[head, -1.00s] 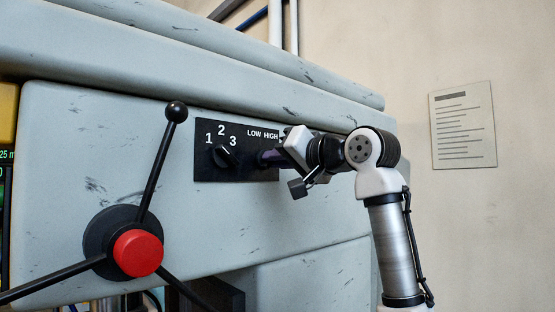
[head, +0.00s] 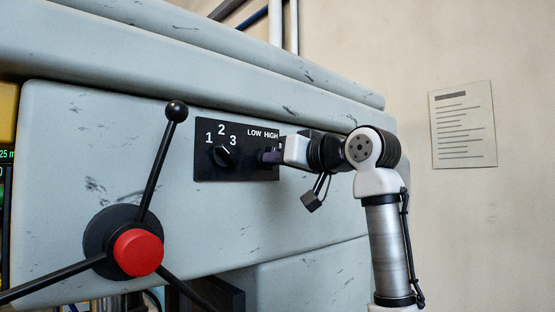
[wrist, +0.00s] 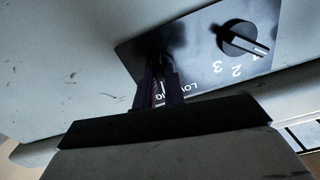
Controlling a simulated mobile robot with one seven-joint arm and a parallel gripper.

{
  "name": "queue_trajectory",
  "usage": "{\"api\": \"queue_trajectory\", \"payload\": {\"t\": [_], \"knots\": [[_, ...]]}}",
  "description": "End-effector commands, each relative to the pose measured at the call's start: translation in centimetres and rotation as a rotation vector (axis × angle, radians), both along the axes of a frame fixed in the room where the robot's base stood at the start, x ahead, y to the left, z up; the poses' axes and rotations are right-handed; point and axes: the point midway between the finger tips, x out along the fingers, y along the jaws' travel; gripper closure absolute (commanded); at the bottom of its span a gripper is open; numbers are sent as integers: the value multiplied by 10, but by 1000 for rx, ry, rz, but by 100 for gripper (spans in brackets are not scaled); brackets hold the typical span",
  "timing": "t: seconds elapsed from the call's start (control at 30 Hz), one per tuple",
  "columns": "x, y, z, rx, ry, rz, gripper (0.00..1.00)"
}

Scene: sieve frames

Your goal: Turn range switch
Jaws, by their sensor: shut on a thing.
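The black switch panel (head: 212,171) is set in the grey-blue machine head and also shows in the wrist view (wrist: 195,35). Its LOW HIGH label is at the right end. My gripper (head: 268,157) reaches in from the right and is shut on the range switch. In the wrist view its dark fingers (wrist: 158,75) meet the panel and cover part of the LOW HIGH label.
A black selector knob (head: 224,156) marked 1, 2, 3 sits left of my fingers, also in the wrist view (wrist: 248,39). A feed handle with a red hub (head: 138,252) and black spokes stands lower left. A paper notice (head: 463,125) hangs on the wall at right.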

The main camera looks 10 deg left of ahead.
Motion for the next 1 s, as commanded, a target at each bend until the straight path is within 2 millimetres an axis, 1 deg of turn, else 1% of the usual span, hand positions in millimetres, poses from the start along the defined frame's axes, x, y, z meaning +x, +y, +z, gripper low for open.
{"api": "queue_trajectory", "payload": {"t": [0.3,0.6,0.8,1.0], "knots": [[0,0,0,-166,-250,0,100],[1,-1,0,-308,-464,0,100],[1,-1,0,-376,-568,0,100],[1,-1,0,-418,-631,0,100]]}}
